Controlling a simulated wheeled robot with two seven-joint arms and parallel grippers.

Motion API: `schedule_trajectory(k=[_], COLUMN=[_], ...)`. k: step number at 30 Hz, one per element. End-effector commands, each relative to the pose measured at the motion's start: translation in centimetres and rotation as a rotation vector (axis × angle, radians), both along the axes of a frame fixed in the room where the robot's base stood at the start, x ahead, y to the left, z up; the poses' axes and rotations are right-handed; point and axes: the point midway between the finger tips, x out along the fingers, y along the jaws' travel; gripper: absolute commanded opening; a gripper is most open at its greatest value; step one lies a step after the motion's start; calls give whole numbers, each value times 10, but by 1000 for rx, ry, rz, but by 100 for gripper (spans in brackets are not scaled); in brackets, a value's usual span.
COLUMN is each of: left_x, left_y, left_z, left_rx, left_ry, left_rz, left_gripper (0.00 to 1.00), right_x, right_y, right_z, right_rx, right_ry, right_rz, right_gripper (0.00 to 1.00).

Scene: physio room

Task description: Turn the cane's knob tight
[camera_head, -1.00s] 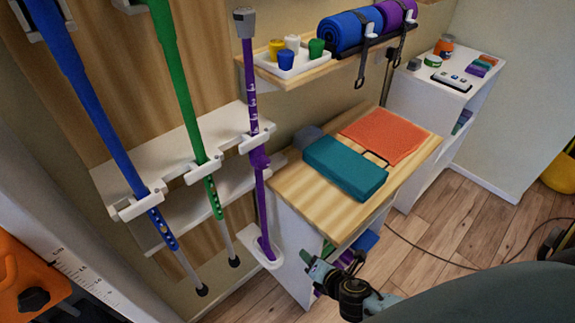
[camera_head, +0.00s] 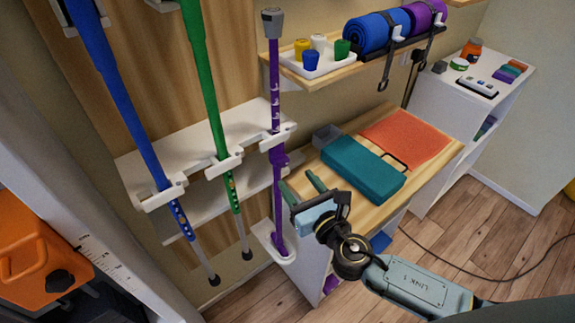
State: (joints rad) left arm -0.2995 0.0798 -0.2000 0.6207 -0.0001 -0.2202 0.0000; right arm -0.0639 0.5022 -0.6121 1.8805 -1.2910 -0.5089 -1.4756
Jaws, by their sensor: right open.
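The purple cane (camera_head: 275,95) stands upright in a white clip (camera_head: 277,138) on the wall rack, its foot in a white holder (camera_head: 288,258). Its purple knob (camera_head: 280,158) sits just below the clip. How tight the knob is cannot be told. My right gripper (camera_head: 300,183) is open and empty, its two green fingers pointing up and left toward the cane. In the picture it is just below and right of the knob, apart from it. It overlaps the rack side of the wooden-topped cabinet. My left gripper is not in view.
A blue cane (camera_head: 115,90) and a green cane (camera_head: 203,75) hang left of the purple one. A teal block (camera_head: 362,168) and an orange cloth (camera_head: 407,137) lie on the wooden top (camera_head: 440,160). A shelf with cups (camera_head: 342,48) and rolled mats is above.

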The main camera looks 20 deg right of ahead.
Motion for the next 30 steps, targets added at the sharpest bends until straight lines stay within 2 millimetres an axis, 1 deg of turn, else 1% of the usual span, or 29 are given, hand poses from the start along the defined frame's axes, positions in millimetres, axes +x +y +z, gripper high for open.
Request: schedule_trajectory(k=[1, 3, 6, 9, 14, 22, 30], left_x=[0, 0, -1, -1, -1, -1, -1], left_y=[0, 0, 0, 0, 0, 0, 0], left_z=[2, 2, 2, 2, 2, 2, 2], left_rx=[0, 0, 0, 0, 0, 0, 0], left_ry=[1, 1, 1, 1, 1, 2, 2], left_rz=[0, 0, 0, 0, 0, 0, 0], left_gripper=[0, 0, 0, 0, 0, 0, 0], right_x=[11, 24, 40, 50, 58, 59, 59], right_y=[2, 4, 7, 9, 10, 10, 10], right_z=[2, 1, 1, 0, 0, -1, 0], right_rx=[1, 0, 0, 0, 2, 2, 2], right_ry=[-3, -1, -2, 0, 1, 1, 1], right_rz=[0, 0, 0, 0, 1, 1, 1], right_gripper=[54, 54, 54, 54, 54, 54, 18])
